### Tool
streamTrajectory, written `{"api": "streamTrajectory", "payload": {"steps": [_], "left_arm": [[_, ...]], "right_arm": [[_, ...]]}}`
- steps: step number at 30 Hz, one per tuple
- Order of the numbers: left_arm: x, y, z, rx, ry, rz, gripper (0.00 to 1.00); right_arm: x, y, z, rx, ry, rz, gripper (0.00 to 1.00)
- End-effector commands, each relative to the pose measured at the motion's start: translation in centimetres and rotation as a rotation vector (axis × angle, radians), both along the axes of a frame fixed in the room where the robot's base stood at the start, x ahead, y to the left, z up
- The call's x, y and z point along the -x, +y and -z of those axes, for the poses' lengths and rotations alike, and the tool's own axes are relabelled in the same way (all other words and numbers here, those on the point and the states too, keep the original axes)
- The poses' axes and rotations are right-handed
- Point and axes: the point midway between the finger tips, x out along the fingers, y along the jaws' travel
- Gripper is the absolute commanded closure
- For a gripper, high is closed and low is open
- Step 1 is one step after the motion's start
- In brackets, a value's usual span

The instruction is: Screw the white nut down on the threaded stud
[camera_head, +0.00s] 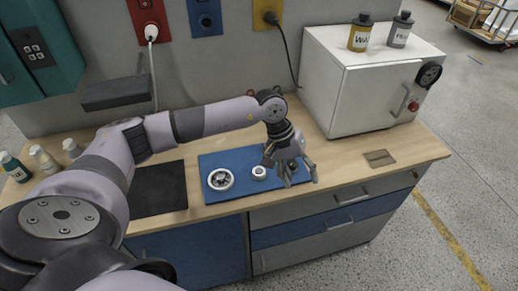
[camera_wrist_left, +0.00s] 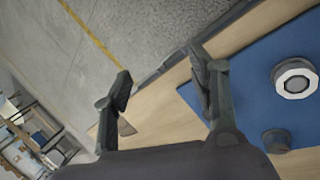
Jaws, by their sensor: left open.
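A small white ring-shaped piece, seemingly the white nut (camera_head: 259,172), sits on the blue mat (camera_head: 213,160). My left gripper (camera_head: 301,181) is open, at the right end of the mat, to the right of the white piece. In the left wrist view its fingers (camera_wrist_left: 160,72) are spread with nothing between them. My right gripper is out of view.
A black mat (camera_head: 160,190) lies further left. A white cabinet (camera_head: 350,95) stands behind right. A small brown plate (camera_head: 379,158) lies on the wooden counter (camera_head: 420,150), which is otherwise clear at the right.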

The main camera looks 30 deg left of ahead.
Motion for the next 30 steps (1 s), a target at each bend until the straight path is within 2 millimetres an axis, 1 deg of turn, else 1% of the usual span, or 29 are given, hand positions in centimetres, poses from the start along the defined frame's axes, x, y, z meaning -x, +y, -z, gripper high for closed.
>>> {"api": "streamTrajectory", "payload": {"steps": [1, 2, 3, 6, 9, 12, 17, 23, 27, 28, 30], "left_arm": [[-0.5, 3.4, -0.2, -0.116, -0.015, 0.052, 0.47], [-0.5, 5.1, -0.3, -0.174, -0.017, 0.081, 0.47], [-0.6, 7.2, -0.5, -0.244, -0.015, 0.112, 0.47], [-0.5, 10.9, -1.1, -0.366, -0.002, 0.171, 0.47], [-0.4, 12.9, -1.5, -0.429, 0.011, 0.198, 0.47], [-0.4, 13.6, -1.5, -0.453, 0.016, 0.210, 0.47], [-0.3, 13.6, -0.4, -0.452, 0.019, 0.212, 0.47], [-0.3, 13.5, 2.0, -0.449, 0.018, 0.211, 0.47], [-0.3, 13.5, 4.1, -0.449, 0.019, 0.210, 0.47], [-0.3, 13.5, 4.7, -0.449, 0.017, 0.209, 0.47], [-0.4, 13.5, 5.5, -0.449, 0.016, 0.210, 0.47]], "right_arm": [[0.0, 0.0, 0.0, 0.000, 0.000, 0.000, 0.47], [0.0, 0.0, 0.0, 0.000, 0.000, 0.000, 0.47], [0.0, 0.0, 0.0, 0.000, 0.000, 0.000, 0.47], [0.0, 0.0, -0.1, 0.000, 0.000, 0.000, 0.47], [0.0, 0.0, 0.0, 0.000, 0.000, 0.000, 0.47], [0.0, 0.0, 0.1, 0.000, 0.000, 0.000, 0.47], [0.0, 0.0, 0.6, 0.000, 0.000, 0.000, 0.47], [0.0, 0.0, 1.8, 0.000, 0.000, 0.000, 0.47], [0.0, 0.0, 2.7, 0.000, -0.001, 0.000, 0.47], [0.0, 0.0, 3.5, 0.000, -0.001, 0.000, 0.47], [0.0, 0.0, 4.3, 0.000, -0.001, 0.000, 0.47]]}}
